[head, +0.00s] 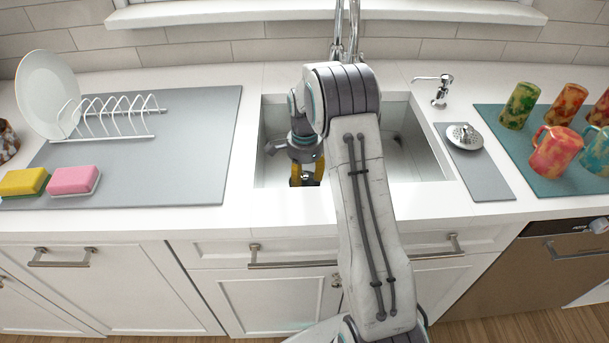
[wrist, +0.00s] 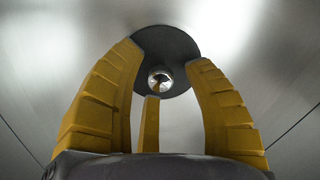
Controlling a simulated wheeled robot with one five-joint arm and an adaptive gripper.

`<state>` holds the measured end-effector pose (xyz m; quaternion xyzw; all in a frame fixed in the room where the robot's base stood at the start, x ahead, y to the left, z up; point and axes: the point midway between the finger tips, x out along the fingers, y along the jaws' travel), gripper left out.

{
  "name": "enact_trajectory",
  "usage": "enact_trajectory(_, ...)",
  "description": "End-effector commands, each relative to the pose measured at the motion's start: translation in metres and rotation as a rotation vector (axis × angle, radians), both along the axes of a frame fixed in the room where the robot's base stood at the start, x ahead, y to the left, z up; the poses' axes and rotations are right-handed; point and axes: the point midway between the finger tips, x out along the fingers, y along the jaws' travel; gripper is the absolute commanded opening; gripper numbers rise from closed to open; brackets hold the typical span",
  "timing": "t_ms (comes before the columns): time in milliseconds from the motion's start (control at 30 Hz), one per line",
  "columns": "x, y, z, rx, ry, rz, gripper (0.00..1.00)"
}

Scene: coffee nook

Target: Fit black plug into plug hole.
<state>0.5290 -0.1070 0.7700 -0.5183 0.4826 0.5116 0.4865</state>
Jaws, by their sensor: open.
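The black plug (wrist: 180,45) is a dark round disc with a shiny metal knob on top, lying on the steel floor of the sink (head: 415,160). My gripper (head: 305,180) reaches down into the sink's left part, its yellow fingers low near the front wall. In the wrist view my gripper (wrist: 165,62) is open, with its fingers spread around the plug's knob. The knob shows between the fingertips with space on either side. The plug hole is not visible in either view, and I cannot tell whether it is under the plug or behind my gripper.
The tap (head: 345,40) stands behind the sink. A grey mat (head: 200,130) with a dish rack (head: 110,115) and sponges (head: 74,180) is to the left. A soap dispenser (head: 440,90), metal strainer (head: 464,135) and several mugs (head: 556,150) are to the right.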

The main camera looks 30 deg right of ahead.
Motion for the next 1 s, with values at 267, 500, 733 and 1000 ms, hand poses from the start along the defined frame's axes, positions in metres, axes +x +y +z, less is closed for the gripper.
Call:
enact_trajectory(267, 0.001, 0.0, 0.028, -0.002, -0.005, 0.0, 0.46)
enact_trajectory(500, 0.0, 0.0, 0.069, -0.001, -0.005, 0.0, 0.46)
enact_trajectory(733, 0.0, 0.0, 0.101, -0.001, -0.003, 0.0, 0.46)
enact_trajectory(1000, -0.001, 0.0, 0.118, 0.0, -0.001, 0.0, 0.46)
